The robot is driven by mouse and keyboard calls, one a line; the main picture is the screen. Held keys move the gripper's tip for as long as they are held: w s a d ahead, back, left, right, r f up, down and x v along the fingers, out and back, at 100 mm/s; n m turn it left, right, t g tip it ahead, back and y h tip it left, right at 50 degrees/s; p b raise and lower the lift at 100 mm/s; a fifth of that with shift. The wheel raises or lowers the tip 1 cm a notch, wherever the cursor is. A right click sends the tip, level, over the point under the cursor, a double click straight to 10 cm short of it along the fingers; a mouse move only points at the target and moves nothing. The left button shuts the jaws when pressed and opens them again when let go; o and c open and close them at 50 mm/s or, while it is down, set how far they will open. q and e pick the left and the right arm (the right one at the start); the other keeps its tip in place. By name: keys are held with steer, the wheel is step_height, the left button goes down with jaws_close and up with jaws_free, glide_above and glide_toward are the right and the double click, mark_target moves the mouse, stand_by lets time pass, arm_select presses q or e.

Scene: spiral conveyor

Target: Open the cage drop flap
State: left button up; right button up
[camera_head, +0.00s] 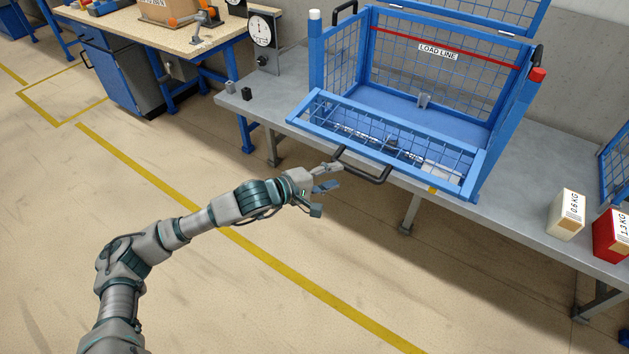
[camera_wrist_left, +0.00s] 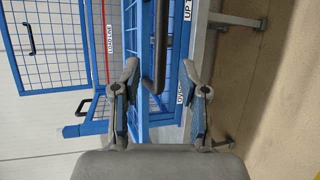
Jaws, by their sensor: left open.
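The blue mesh cage (camera_head: 322,55) stands on a grey bench. Its front drop flap (camera_head: 476,172) is tilted outward and down, leaving the front of the cage open above it. A black bar handle (camera_head: 372,178) sticks out from the flap's lower front edge. My left gripper (camera_head: 328,178) is open at the left end of this handle. In the left wrist view the handle (camera_wrist_left: 157,50) reaches between the two open fingers of the left gripper (camera_wrist_left: 165,90). I cannot tell whether the fingers touch it. My right gripper is not in view.
The grey bench (camera_head: 540,240) carries a cream box (camera_head: 566,214) and a red box (camera_head: 611,235) right of the cage. A dial gauge (camera_head: 263,38) stands to its left. A wooden-topped workbench (camera_head: 125,25) is at the back left. The floor in front is clear.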

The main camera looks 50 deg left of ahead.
arm_select(q)
steer(key=v, duration=0.6)
steer(key=shift+s, duration=0.45)
